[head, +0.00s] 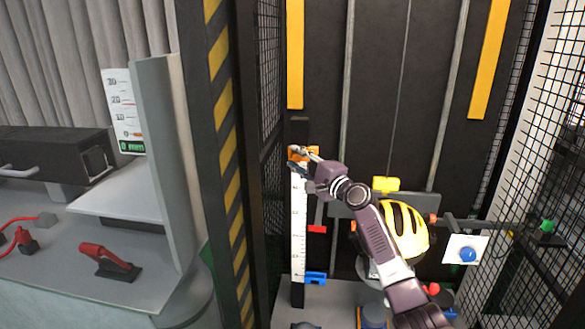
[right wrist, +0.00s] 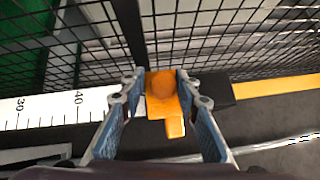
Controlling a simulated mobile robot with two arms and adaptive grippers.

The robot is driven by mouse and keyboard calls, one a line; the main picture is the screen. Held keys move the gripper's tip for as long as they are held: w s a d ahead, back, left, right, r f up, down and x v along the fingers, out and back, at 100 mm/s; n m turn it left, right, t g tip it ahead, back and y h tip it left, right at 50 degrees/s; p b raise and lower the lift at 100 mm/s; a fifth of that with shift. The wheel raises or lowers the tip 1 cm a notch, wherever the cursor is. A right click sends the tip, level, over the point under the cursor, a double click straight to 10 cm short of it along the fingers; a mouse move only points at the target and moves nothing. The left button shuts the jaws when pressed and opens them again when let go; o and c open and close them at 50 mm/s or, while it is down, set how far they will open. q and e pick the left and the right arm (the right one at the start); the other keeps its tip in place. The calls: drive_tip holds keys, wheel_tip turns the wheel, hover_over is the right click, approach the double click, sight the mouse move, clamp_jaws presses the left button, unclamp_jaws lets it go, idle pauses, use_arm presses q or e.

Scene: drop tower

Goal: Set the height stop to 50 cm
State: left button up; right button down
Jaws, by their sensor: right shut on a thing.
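In the right wrist view the scale (right wrist: 52,107) shows 30 and 40, and the stop lies beyond the 40. The exact reading at the stop is hidden by a finger. My left gripper is not in view.
A red marker (head: 317,229) and a blue marker (head: 316,278) sit lower beside the scale. A yellow helmet (head: 405,230) is behind my right arm. A striped post (head: 222,110) and mesh stand left of the rail. A bench (head: 120,250) is at the left.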

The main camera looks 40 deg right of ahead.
drive_tip(key=shift+r, duration=0.3)
drive_tip(key=shift+d, duration=0.1)
drive_tip(key=c, duration=1.8)
unclamp_jaws()
drive_tip(key=shift+o, duration=0.9)
drive_tip(key=shift+f, duration=0.15)
drive_tip(key=shift+s+f, duration=0.15)
drive_tip(key=shift+s, duration=0.25)
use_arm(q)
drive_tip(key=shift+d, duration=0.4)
use_arm(e)
drive_tip(key=s+a, duration=0.1)
drive_tip(key=s, duration=1)
drive_tip(key=shift+f, duration=0.25)
